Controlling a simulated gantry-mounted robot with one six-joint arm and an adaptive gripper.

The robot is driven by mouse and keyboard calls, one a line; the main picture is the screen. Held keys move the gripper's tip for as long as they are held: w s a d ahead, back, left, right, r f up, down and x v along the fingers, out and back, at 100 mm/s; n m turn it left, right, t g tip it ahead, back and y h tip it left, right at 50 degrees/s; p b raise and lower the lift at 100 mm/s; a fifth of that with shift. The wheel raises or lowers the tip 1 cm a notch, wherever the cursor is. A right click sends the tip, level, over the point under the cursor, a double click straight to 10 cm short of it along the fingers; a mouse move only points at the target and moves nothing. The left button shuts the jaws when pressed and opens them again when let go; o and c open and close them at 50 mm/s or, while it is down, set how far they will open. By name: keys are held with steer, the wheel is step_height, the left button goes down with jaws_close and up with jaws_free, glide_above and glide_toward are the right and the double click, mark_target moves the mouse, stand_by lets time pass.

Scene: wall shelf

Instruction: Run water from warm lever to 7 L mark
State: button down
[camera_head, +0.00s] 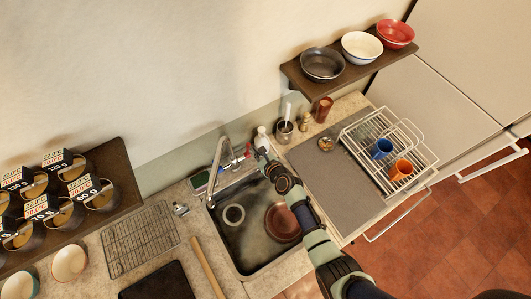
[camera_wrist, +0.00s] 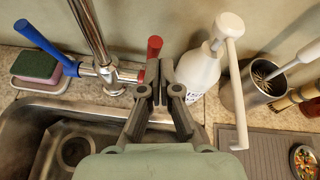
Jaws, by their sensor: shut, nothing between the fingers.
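The red lever (camera_head: 247,151) sits on the right side of the chrome faucet (camera_head: 216,160); in the wrist view the red lever (camera_wrist: 154,47) stands upright just beyond my fingertips. The blue lever (camera_wrist: 44,44) is on the faucet's left and slants up to the left. My gripper (camera_wrist: 160,82) is shut and empty in front of the red lever; I cannot tell whether it touches it. In the head view my gripper (camera_head: 262,153) is over the sink's back edge. The metal sink (camera_head: 250,257) holds a brown round dish (camera_head: 282,222). No water stream or litre mark is visible.
A white pump bottle (camera_wrist: 197,75) stands close right of my gripper, with a metal utensil pot (camera_wrist: 245,95) beyond it. A sponge (camera_wrist: 36,66) lies left of the faucet. A dish rack (camera_head: 385,150) with cups stands at the right, below a bowl shelf (camera_head: 340,75).

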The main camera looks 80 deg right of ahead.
steer(key=s+a+r+p, duration=0.4)
steer(key=r+p, duration=0.1)
steer(key=r, duration=0.3)
steer(key=shift+s+r, duration=0.2)
steer(key=shift+r, duration=0.05)
steer(key=c, duration=1.9)
jaws_free()
